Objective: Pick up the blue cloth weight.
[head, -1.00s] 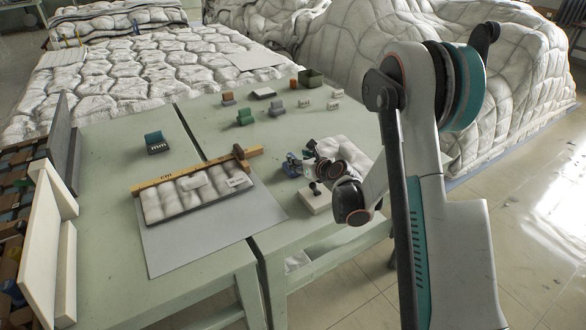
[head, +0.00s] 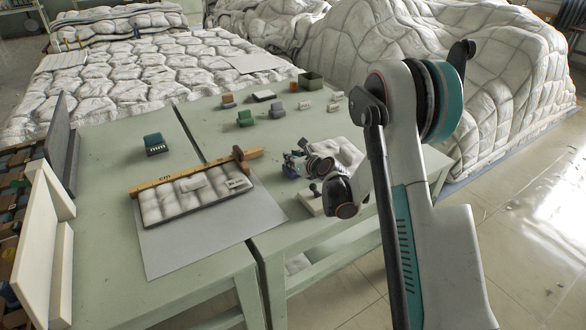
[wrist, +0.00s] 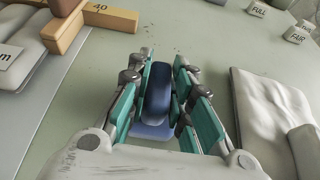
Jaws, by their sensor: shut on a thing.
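The blue cloth weight (wrist: 157,100) sits between the teal-padded fingers of my gripper (wrist: 160,92) in the wrist view. It has a dark blue rounded top and a lighter blue base. My gripper is shut on it, with a finger on each side. In the head view my gripper (head: 297,160) is low over the right-hand green table, and a little of the blue weight (head: 289,172) shows beneath it. I cannot tell whether the weight is touching the table.
A white quilted pad (wrist: 267,112) lies right of my gripper. A wooden ruler (head: 165,182) and quilted sample (head: 170,203) lie to the left. Green (head: 245,118) and grey (head: 279,110) weights and small label blocks stand farther back. A white block with a dark knob (head: 308,204) is near the front.

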